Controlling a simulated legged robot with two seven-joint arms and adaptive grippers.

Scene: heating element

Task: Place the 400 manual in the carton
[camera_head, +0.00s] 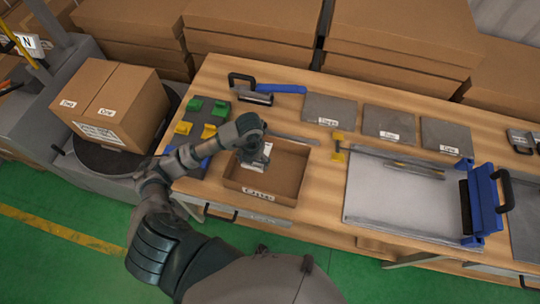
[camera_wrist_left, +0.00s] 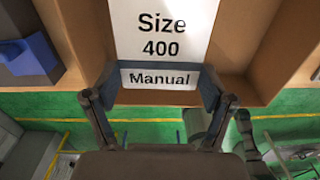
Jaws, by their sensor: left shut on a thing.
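The gripper and manual are over or inside the carton's left part, and carton walls (camera_wrist_left: 240,88) show around the manual. I cannot tell whether the manual touches the carton's floor. My right gripper is not in view.
Green and yellow blocks (camera_head: 209,130) lie left of the carton. A grey plate fixture with a blue handle (camera_head: 483,205) stands to the right. Grey labelled plates (camera_head: 388,122) lie behind. A closed box (camera_head: 110,105) stands far left.

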